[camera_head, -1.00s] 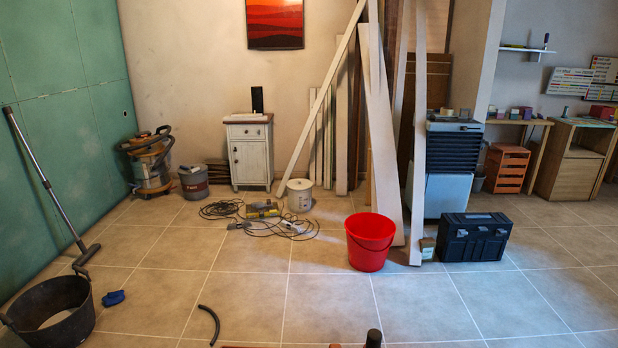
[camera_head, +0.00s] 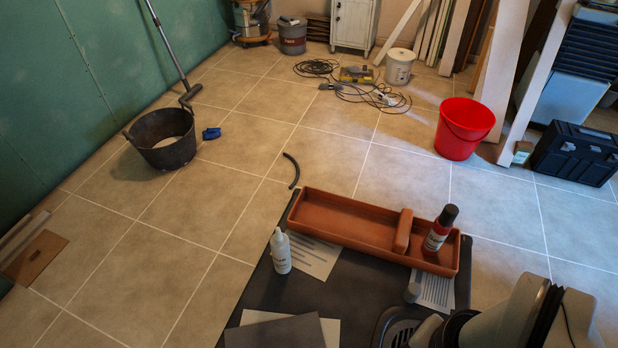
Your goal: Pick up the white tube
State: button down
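A white tube (camera_head: 281,252), shaped like a small bottle with a narrow top and dark print, stands upright on the dark work surface (camera_head: 345,285). It is left of the orange-brown tray (camera_head: 335,228), apart from it and beside a printed sheet (camera_head: 314,258). Light-coloured links of my arm (camera_head: 500,318) show at the lower right. My gripper is not in view, so its opening and any contents cannot be seen.
A red bottle with a black cap (camera_head: 437,232) stands in the tray's right compartment. Flat grey sheets (camera_head: 278,332) lie at the front. A red bucket (camera_head: 464,129) stands on the floor beyond.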

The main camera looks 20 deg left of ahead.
jog(key=shift+c, duration=1.4)
grip_release()
